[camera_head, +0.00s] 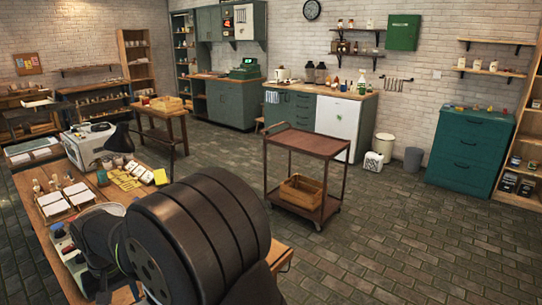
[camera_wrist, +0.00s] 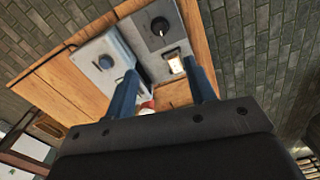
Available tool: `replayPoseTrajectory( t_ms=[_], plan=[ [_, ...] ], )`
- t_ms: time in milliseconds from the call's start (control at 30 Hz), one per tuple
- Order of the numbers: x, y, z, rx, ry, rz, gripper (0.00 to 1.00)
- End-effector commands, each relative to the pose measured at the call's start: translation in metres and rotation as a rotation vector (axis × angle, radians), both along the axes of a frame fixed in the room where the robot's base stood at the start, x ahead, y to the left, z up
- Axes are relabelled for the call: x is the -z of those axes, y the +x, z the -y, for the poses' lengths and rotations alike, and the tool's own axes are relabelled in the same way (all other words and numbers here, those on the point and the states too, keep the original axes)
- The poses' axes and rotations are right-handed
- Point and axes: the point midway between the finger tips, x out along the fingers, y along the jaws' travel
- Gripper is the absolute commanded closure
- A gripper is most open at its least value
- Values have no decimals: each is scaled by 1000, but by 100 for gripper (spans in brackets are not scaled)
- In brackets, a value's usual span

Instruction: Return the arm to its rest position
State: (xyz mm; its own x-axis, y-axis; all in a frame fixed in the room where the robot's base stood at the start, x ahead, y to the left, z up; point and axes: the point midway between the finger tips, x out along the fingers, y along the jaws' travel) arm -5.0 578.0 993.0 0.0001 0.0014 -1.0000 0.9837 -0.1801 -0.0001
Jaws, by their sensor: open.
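My gripper (camera_wrist: 160,69) shows in the wrist view with its two blue fingers spread apart. Nothing is held between them. Beyond the fingers is a wooden worktop (camera_wrist: 60,82) with a grey box with a dark knob (camera_wrist: 103,65) and a grey unit with a round black dial (camera_wrist: 158,35). A small red and white thing (camera_wrist: 147,106) shows between the fingers, partly hidden by the gripper body. In the head view my dark arm fills the lower middle, over the workbench (camera_head: 152,182). I cannot make out the fingers there.
The workbench holds white trays (camera_head: 55,205), yellow pieces (camera_head: 125,178) and a pale machine (camera_head: 85,145). A brown trolley (camera_head: 300,143) with a wooden crate (camera_head: 302,190) stands beyond my arm. The tiled floor (camera_head: 400,235) at right is clear.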

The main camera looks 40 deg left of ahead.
Motion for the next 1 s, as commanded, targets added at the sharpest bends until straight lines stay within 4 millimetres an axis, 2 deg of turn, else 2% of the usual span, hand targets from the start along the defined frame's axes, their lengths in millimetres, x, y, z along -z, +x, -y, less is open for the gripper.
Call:
replayPoseTrajectory(
  t_ms=[33, 100, 800, 867, 1000],
  plan=[
    [14, 0, 1, 0, -6, 0, 50],
    [29, 0, 1, 0, -6, 0, 50],
    [171, 0, 1, 1, -6, 0, 50],
    [182, 0, 1, 4, -5, 0, 50],
    [177, 0, 0, 125, -1, 0, 50]
  ],
)
